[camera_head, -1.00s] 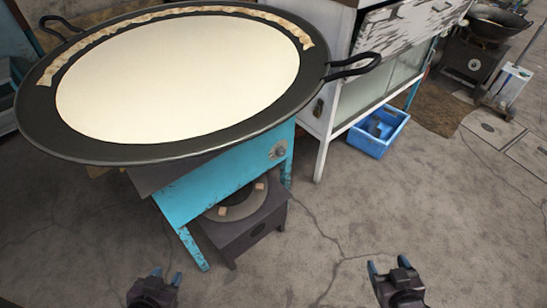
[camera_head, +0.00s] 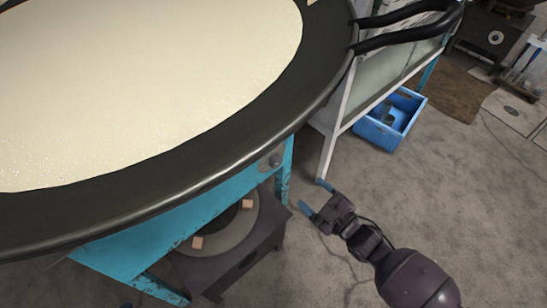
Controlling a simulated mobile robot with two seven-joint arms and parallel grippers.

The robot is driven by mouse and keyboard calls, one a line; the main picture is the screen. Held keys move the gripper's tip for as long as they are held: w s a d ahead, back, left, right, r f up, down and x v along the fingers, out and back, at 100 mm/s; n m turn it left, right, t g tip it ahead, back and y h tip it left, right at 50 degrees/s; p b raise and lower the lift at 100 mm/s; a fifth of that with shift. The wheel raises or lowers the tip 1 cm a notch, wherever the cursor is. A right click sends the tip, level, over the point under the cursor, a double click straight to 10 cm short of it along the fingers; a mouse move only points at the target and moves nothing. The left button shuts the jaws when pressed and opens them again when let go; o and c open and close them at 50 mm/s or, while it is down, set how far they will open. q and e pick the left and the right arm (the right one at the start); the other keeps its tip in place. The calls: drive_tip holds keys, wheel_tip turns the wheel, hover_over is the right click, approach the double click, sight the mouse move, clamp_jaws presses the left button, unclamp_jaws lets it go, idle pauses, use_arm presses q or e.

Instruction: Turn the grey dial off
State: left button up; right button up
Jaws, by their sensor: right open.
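The grey dial (camera_head: 274,160) is a small round knob on the front of the blue stove stand (camera_head: 232,184), near its right corner, just under the rim of the big pan (camera_head: 215,172). My right gripper (camera_head: 313,196) is open and empty, with blue fingertips apart. In the picture it is to the right of and below the dial, apart from it, over the floor. The dial's exact setting is too small to read. My left gripper is out of view.
The wide black pan holds pale milk, and its handle (camera_head: 410,22) sticks out to the right. A dark burner box (camera_head: 222,268) stands under the stand. A white-framed cabinet (camera_head: 328,150) and a blue crate (camera_head: 377,137) are behind.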

sight(278, 164)
drive_tip(key=shift+n+y, duration=0.4)
drive_tip(key=shift+n, duration=0.1)
drive_tip(key=b+x, duration=0.1)
drive_tip(key=x, duration=0.3)
drive_tip(key=f+b+x, duration=0.1)
drive_tip(key=x, duration=0.2)
drive_tip(key=b+x, duration=0.1)
drive_tip(key=x, duration=0.3)
drive_tip(key=shift+w+a+f, duration=0.15)
drive_tip(key=shift+w+f, duration=0.15)
drive_tip(key=shift+f, duration=0.1)
drive_tip(key=shift+x, duration=0.8)
drive_tip(key=shift+r, duration=0.2)
drive_tip(key=c, duration=0.9)
